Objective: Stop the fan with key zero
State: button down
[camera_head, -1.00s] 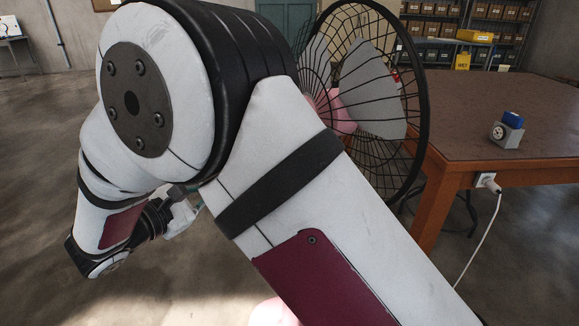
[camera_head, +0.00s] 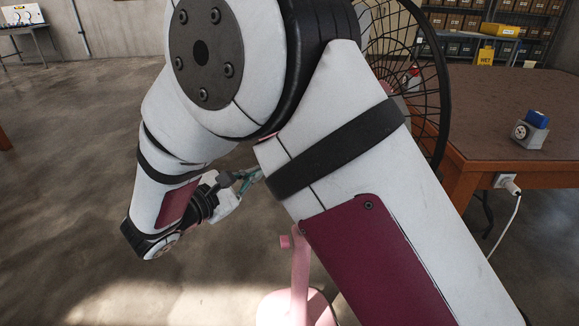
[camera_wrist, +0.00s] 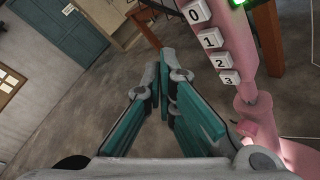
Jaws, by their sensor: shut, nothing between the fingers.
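The fan's dark wire cage (camera_head: 432,90) stands behind my arm in the head view, mostly hidden. Its pink stand and round base (camera_head: 290,305) show below my arm. In the wrist view the pink control column (camera_wrist: 236,50) carries white keys in a row. Key zero (camera_wrist: 195,13) is the uppermost in view, near the top edge. Keys 1, 2 and 3 run below it. A green light (camera_wrist: 238,3) glows beside them. My gripper (camera_wrist: 165,68) is shut and empty, with its teal fingers left of and below key zero, apart from the keys. It also shows in the head view (camera_head: 248,178).
A brown table (camera_head: 510,110) stands at the right, bearing a small grey box with a blue top (camera_head: 532,130). A white plug and cord (camera_head: 508,184) hang on its edge. Shelves (camera_head: 490,25) line the back. Open concrete floor lies at the left.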

jog(key=shift+w+d, duration=0.2)
jog(key=shift+d, duration=1.55)
jog(key=shift+d, duration=0.1)
jog(key=shift+w+d, duration=0.1)
jog(key=shift+d, duration=0.2)
jog(key=shift+d, duration=0.4)
dwell(0.9)
jog(key=shift+a+b, duration=0.1)
jog(key=shift+b, duration=0.2)
jog(key=shift+a, duration=0.7)
jog(key=shift+a, duration=0.15)
jog(key=a, duration=0.2)
jog(key=s+a, duration=0.1)
jog(key=a, duration=0.1)
jog(key=shift+a, duration=0.35)
